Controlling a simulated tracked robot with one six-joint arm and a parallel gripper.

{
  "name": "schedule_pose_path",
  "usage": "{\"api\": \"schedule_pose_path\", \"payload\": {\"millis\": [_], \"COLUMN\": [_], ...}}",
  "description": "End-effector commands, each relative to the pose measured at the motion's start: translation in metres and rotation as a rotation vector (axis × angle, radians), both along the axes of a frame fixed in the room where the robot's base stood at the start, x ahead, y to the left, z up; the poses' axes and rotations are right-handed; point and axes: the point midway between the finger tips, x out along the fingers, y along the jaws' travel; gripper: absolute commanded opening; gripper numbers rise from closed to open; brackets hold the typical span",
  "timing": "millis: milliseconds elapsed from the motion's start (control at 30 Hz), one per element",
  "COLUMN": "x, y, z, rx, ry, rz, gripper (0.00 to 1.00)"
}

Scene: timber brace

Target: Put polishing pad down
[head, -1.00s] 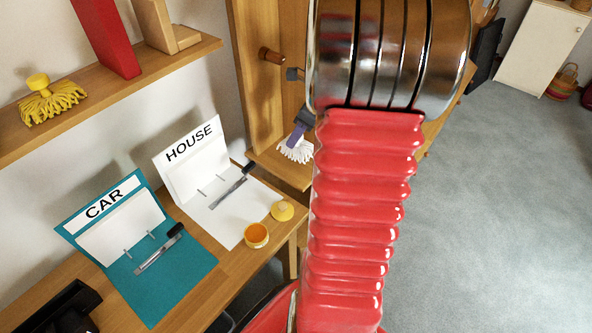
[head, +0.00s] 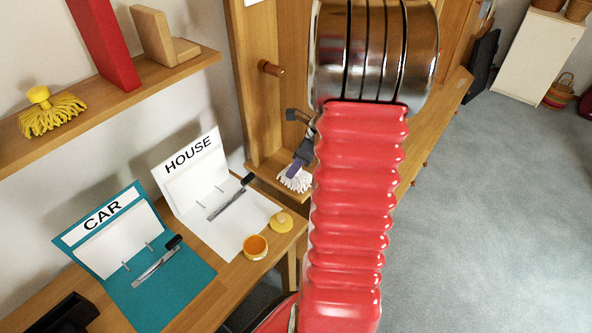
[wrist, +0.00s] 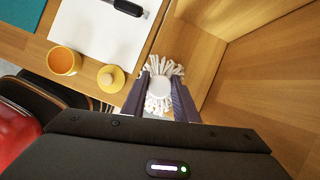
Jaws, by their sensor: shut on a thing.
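The polishing pad (wrist: 160,93) is a round pad with a white stringy fringe. My gripper (wrist: 162,88) is shut on it, with one dark purple finger on each side in the wrist view. In the head view the pad (head: 295,179) shows under my gripper (head: 301,165), just left of my red arm. It is over or at the low wooden ledge (head: 268,173) beside the desk; I cannot tell whether it touches the wood. My arm hides part of the wooden unit behind it.
The desk holds a white HOUSE folder (head: 186,165), a teal CAR folder (head: 178,300), an open orange jar (head: 255,246) and its yellow lid (head: 281,222). A yellow mop-like pad (head: 50,113) lies on the upper shelf (head: 190,63). A wooden peg (head: 271,68) sticks out of the unit.

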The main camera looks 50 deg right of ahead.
Motion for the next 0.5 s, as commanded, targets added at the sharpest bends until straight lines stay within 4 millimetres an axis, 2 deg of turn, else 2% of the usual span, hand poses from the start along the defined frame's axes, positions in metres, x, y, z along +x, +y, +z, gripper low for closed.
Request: {"api": "schedule_pose_path", "payload": {"millis": [100,167,500], "x": [0.000,0.000,0.000], "y": [0.001,0.001,0.001], "z": [-0.016,-0.019,-0.021], "rx": [0.003,0.001,0.000], "ry": [0.002,0.002,0.000], "rz": [0.000,0.001,0.002], "gripper": [0.09,0.09,0.09]}}
